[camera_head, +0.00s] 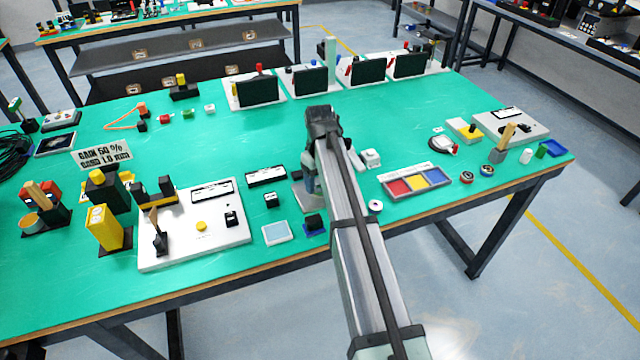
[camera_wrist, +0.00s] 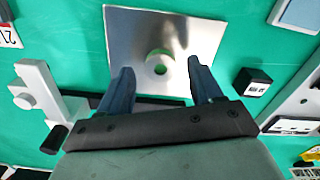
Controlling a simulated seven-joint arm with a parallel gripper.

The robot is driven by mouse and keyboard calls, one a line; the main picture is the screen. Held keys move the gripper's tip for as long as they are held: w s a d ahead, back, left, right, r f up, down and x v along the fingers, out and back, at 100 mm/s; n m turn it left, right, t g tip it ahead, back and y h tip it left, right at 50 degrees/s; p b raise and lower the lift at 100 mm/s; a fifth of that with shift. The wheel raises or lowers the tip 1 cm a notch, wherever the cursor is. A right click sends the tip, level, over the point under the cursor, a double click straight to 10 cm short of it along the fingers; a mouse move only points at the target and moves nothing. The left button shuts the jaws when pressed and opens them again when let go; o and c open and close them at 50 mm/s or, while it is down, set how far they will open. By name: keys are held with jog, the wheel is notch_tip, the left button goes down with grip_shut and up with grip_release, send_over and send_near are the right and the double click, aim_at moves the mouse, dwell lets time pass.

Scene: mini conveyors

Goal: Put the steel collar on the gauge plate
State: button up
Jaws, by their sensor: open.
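The gauge plate (camera_wrist: 125,30) is a square of shiny bare metal lying flat on the green table. In the head view its edge (camera_head: 300,197) shows beside my arm. A small pale steel ring with a round hole, which looks like the steel collar (camera_wrist: 160,55), is seen against the plate near its middle. I cannot tell whether it touches the plate. My gripper (camera_wrist: 160,66) is open, with one dark finger on each side of the ring and a visible gap to both. In the head view the collar is hidden behind my arm and gripper (camera_head: 310,184).
A small black block (camera_wrist: 252,82) stands close beside the plate. A white bracket (camera_wrist: 40,90) stands on the other side. In the head view a white panel (camera_head: 200,245) and a tray of coloured squares (camera_head: 415,166) flank the area. Green table is clear behind the plate.

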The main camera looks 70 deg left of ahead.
aim_at(320, 188)
notch_tip(320, 188, up, 10)
jog(key=shift+r, duration=0.15)
dwell(0.3)
